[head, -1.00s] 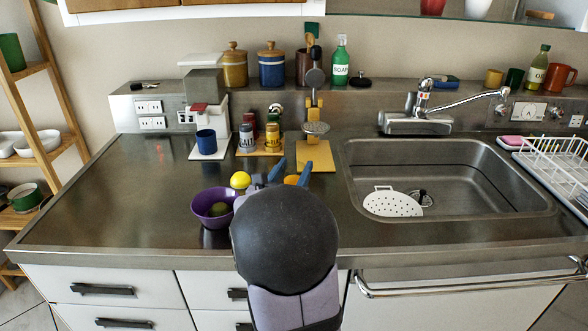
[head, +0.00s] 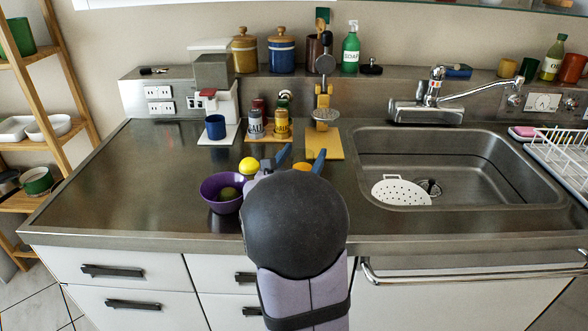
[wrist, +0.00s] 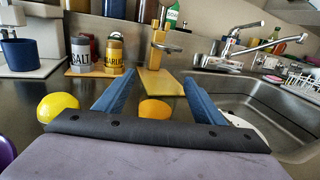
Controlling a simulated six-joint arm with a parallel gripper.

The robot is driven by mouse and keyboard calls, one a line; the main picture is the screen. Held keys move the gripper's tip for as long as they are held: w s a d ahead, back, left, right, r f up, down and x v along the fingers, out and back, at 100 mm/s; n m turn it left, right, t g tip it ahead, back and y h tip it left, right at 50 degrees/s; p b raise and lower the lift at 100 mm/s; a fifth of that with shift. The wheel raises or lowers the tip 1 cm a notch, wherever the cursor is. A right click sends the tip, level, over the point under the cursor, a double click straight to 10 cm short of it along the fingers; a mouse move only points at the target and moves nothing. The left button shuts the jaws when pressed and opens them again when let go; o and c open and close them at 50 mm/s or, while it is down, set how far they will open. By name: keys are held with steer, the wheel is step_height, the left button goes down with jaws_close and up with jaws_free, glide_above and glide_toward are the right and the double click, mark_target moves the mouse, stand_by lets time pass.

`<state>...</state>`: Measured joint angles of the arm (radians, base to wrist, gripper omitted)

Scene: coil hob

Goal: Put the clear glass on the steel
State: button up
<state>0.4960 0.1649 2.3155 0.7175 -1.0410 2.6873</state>
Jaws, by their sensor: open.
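I cannot make out a clear glass in either view; part of the counter is hidden behind my arm. The steel counter (head: 110,190) is bare across its left part. My gripper (head: 301,157) is open over the counter, left of the sink and in front of the yellow board. In the wrist view my gripper (wrist: 158,76) shows two blue fingers spread apart, pointing toward the back. An orange (wrist: 153,109) shows between them, its lower part hidden by the gripper body; I cannot tell that either finger touches it.
Behind are a blue mug (head: 215,127), salt and yellow shakers (head: 281,123) and a yellow board (head: 324,146). The sink (head: 470,150) lies right.

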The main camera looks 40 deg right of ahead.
steer(key=shift+s+a, duration=0.1)
steer(key=shift+a, duration=0.25)
steer(key=b+v, duration=0.3)
steer(key=v, duration=0.6)
steer(key=shift+f, duration=0.15)
steer(key=b+v, duration=0.2)
steer(key=b, duration=0.1)
steer(key=shift+s+a, duration=0.1)
